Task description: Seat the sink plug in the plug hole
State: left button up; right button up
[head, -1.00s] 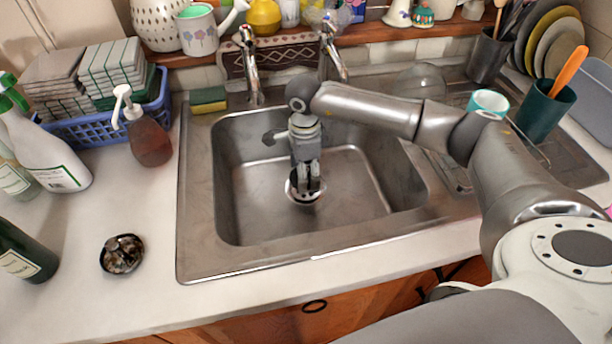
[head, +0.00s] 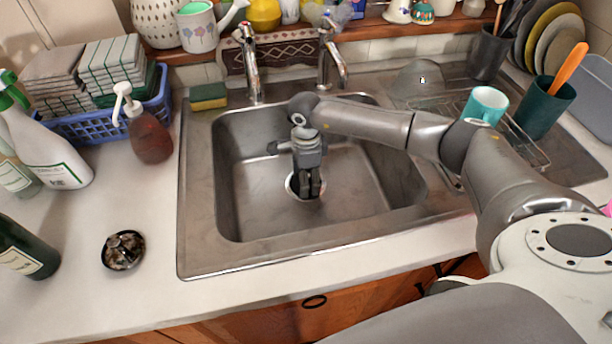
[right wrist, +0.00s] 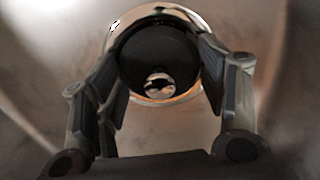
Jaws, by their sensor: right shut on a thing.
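My right gripper (head: 309,193) reaches down into the steel sink (head: 365,195) in the head view, with its fingertips at the plug hole (head: 290,186). The pale rim of the hole shows beside the fingers. In the right wrist view, my right gripper (right wrist: 160,62) has a finger on each side of the dark round sink plug (right wrist: 150,48), shut on it. The shiny metal ring of the plug hole (right wrist: 190,17) surrounds the plug. The plug's underside is hidden. My left gripper is out of view.
Two taps (head: 250,65) stand behind the sink. A sponge (head: 208,96) lies at its back left corner. A soap bottle (head: 146,135) and a small dark dish (head: 123,250) stand on the left counter. A turquoise cup (head: 486,104) stands on the drainer at right.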

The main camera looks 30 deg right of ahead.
jog(key=shift+f, duration=0.3)
jog(key=o, duration=1)
jog(key=shift+r, duration=0.1)
jog(key=shift+r+p, duration=0.5)
jog(key=shift+r, duration=0.1)
notch_tip(320, 180, up, 8)
jog(key=shift+f+b, duration=0.25)
jog(key=shift+b, duration=0.25)
